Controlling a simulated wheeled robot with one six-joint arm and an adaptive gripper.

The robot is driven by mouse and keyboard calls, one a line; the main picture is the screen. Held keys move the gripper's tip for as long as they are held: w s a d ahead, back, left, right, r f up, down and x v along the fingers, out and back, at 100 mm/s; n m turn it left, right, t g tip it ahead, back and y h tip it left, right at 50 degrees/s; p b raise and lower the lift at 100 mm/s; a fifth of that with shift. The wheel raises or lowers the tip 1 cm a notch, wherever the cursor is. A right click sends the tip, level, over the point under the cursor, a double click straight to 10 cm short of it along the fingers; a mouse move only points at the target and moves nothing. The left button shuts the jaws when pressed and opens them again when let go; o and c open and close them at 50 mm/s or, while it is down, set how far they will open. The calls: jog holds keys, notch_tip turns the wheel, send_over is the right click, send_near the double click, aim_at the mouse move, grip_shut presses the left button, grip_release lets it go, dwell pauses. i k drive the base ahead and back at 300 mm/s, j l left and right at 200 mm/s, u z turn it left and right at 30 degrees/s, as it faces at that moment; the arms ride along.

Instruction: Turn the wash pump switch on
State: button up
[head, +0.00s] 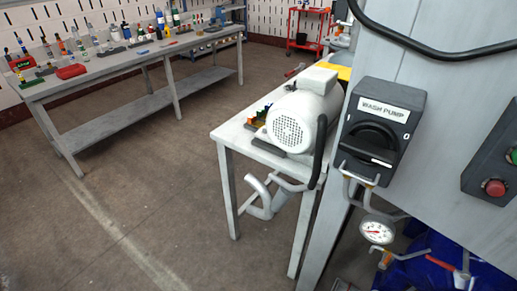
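The wash pump switch (352,171) is a dark grey box on a light grey panel, right of the middle of the head view. A white label (391,108) on it reads "WASH PUMP". Its black rotary knob (368,139) sits below the label. A pale mark shows on the knob's lower right part, and a "0" is printed to the knob's right. No other position mark is legible, so I cannot tell the setting for sure. My gripper is not in view.
A white motor pump sits on a small table (226,133) left of the switch. A button box (490,165) with a red button is at the right edge. A pressure gauge (377,231) and pipes are below the switch. A black cable (425,46) crosses above. The floor at left is clear.

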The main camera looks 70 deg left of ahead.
aim_at(371, 144)
jog(key=u, duration=1.95)
jog(key=l, duration=0.4)
jog(key=k+l, duration=0.1)
jog(key=l, duration=0.25)
